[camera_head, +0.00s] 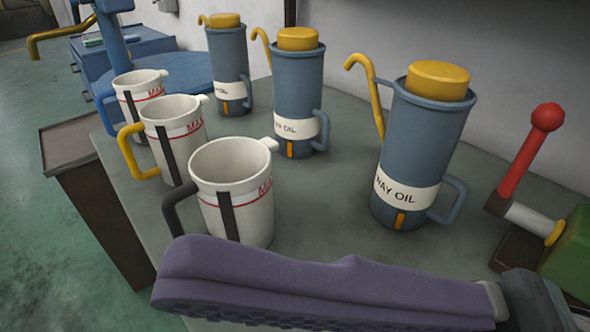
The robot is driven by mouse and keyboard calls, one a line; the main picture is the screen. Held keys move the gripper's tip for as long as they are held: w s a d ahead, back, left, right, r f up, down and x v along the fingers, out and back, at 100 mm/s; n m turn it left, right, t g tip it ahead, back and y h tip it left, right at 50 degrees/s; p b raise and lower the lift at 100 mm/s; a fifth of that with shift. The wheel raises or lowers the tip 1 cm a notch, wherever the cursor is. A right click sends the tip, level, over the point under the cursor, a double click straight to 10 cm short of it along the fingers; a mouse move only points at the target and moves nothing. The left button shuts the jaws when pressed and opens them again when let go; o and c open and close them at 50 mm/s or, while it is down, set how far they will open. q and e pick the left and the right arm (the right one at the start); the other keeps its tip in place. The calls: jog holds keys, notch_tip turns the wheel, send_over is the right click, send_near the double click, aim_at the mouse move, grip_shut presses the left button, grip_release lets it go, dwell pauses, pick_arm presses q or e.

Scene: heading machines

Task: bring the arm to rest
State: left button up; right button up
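A long purple object (320,283) with a patterned underside lies across the bottom foreground. It joins a dark grey part (535,300) at the lower right. I cannot tell whether it belongs to me or what it rests on. It hides the near part of the bench.
On the grey bench (315,190) stand three white mugs (240,160) in a row and three blue oil cans (425,130) with yellow caps. A red-knobbed lever (530,150) and a green block (570,255) are at right. Open floor (45,230) lies left.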

jog(key=w+r+m+t+h+p, duration=0.3)
jog(key=w+m+t+h, duration=0.4)
jog(key=w+m+t, duration=0.75)
jog(key=w+d+f+m+t+h+p, duration=0.35)
jog(key=d+h, duration=0.35)
jog(key=h, duration=0.3)
jog(key=s+d+f+m+g+h+p, duration=0.2)
jog(key=s+d+f+g+h, duration=0.25)
jog(key=s, duration=0.35)
jog(key=s+d+f+m+g+h+p, duration=0.1)
jog(key=s+d+f+g+h, duration=0.2)
jog(key=s+d+g, duration=0.45)
notch_tip(320, 180, up, 38)
jog(key=s+a+t+p, duration=0.1)
jog(key=s+p, duration=0.1)
jog(key=p, duration=3.6)
jog(key=shift+s+f, duration=0.2)
jog(key=shift+s, duration=0.05)
jog(key=shift+y, duration=0.25)
